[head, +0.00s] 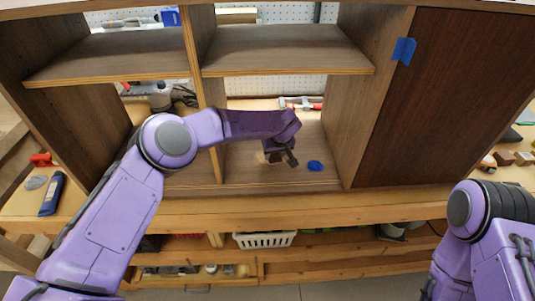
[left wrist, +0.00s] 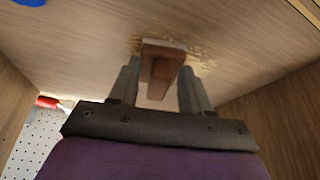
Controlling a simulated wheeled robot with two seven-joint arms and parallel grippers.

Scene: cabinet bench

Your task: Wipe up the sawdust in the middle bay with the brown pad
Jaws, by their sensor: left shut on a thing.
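My left gripper (head: 286,158) reaches into the lower middle bay (head: 240,174) of the cabinet. In the left wrist view it (left wrist: 158,88) is shut on the brown pad (left wrist: 160,65), holding it by its narrow brown grip. The pad's pale underside is at the bay floor; I cannot tell how firmly it touches. Tan sawdust (left wrist: 200,53) is scattered on the floor around the pad, mostly on its right in that view. In the head view the gripper mostly hides the pad. My right arm shows at the lower right, but its gripper is out of view.
A blue round item (head: 315,166) lies on the bay floor right of the gripper. Upright dividers close the bay left and right, with a shelf (head: 285,55) above. A red-handled clamp (head: 300,104) lies behind the bay. A white basket (head: 264,240) sits under the bench.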

